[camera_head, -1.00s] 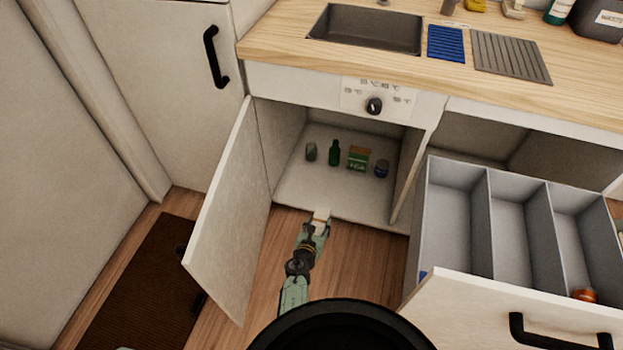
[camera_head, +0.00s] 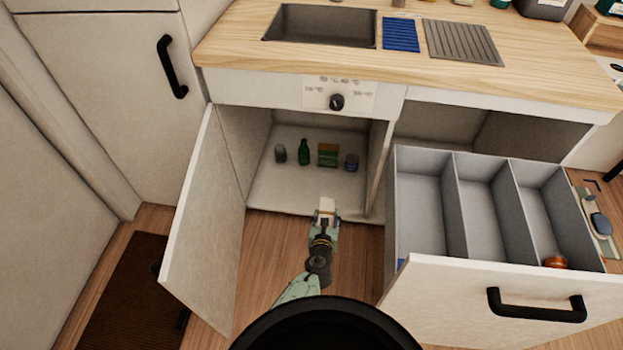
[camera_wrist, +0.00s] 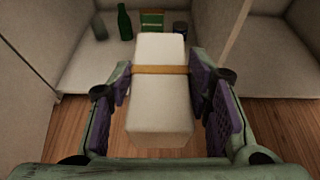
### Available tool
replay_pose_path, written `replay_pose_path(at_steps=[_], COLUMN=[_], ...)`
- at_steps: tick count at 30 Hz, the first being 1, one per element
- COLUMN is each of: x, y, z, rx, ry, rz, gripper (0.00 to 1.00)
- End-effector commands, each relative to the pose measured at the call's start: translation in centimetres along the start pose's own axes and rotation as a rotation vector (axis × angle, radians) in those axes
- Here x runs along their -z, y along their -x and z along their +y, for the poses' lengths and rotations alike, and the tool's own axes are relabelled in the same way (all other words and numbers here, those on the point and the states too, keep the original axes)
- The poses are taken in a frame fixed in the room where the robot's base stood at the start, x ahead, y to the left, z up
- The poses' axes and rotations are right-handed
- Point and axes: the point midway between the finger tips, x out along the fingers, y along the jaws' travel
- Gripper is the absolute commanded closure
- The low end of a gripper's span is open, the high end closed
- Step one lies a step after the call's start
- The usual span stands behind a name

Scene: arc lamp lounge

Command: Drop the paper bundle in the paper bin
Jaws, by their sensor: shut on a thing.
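My gripper (camera_head: 326,219) is shut on the paper bundle (camera_wrist: 160,98), a white block with a tan band around it. The purple finger pads lie along both sides of the bundle in the wrist view. In the head view the bundle (camera_head: 327,205) shows as a small pale block at the gripper's tip, in front of the open cabinet. The pull-out drawer (camera_head: 400,213) with grey compartments stands open to the right of my gripper. An orange object (camera_head: 555,262) lies in its right compartment, and a bit of blue shows at the left one. I cannot tell which compartment is for paper.
The cabinet door (camera_head: 207,230) stands open left of my arm. Inside the cabinet are a grey jar (camera_head: 280,154), a green bottle (camera_head: 303,152), a green box (camera_head: 328,155) and a blue can (camera_head: 351,162). The drawer front (camera_head: 440,300) is a raised edge. Wooden floor lies below.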

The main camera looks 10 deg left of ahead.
Motion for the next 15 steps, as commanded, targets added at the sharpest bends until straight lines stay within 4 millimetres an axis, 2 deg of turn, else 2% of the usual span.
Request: replay_pose_path(at_steps=[3,12,15], x=[-2.0,-6.0,-5.7], y=[0.7,2.1,2.3], z=[-3.0,-9.3,-9.0], rx=[0.000,-0.009,-0.017], ry=[0.007,0.011,0.008], rz=[-0.003,-0.004,0.005], gripper=[0.89,0.89,0.89])
